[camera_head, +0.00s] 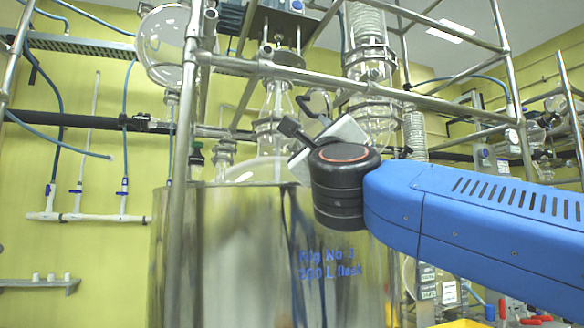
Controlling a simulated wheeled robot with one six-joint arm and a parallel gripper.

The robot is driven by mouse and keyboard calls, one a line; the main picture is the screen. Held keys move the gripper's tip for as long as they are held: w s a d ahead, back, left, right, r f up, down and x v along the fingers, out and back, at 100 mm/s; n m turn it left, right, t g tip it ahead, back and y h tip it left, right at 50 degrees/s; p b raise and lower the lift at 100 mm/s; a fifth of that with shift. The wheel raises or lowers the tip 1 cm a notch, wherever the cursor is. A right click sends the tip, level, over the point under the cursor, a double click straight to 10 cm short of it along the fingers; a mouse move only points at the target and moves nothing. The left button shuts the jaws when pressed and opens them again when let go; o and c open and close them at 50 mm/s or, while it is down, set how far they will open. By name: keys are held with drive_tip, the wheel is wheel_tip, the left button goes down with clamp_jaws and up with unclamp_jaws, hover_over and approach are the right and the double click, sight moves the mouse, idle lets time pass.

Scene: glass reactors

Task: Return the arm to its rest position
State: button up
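My blue arm comes in from the right edge and ends in a black round joint in front of a large steel vessel. My gripper (297,135) shows only in part beyond that joint, as a dark finger-like piece and a grey plate. Its fingertips are not clear, so I cannot tell if it is open or shut. I see nothing held in it. It stands in front of the glassware above the vessel; whether it touches anything I cannot tell.
The steel vessel (235,260) marked "Rig No 3" fills the lower middle. A metal pipe frame (182,130) with glass flasks and a coiled condenser (368,45) rises around it. A white pipe manifold (88,217) and a small shelf (40,284) are on the yellow wall at left.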

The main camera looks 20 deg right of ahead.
drive_tip(key=w+a+f+n+g+y, duration=0.1)
drive_tip(key=a+f+n+g+y, duration=0.2)
drive_tip(key=f+n, duration=0.45)
drive_tip(key=w+a+f+n+y, duration=0.2)
drive_tip(key=a+f+n+y, duration=0.1)
drive_tip(key=f+n+y, duration=0.4)
drive_tip(key=w+a+f+n+g+y, duration=0.1)
drive_tip(key=a+f+n+g+y, duration=0.15)
drive_tip(key=f+n, duration=0.45)
wheel_tip(320, 180, down, 22)
drive_tip(key=s+d+n+g+h, duration=0.1)
drive_tip(key=s+n+g, duration=0.2)
drive_tip(key=n+g, duration=0.15)
drive_tip(key=s+d+f+n+g+h, duration=0.1)
drive_tip(key=s+d+f+g, duration=0.2)
drive_tip(key=s+f, duration=0.2)
drive_tip(key=s+d+f+n+g+h, duration=0.2)
drive_tip(key=s+f, duration=0.3)
drive_tip(key=f, duration=0.6)
drive_tip(key=s+d+f+n+g+h, duration=0.1)
drive_tip(key=s+d+f+g, duration=0.2)
drive_tip(key=f, duration=0.6)
drive_tip(key=shift+s+d+n+g, duration=0.35)
drive_tip(key=shift+s+d, duration=0.3)
drive_tip(key=shift+s, duration=0.6)
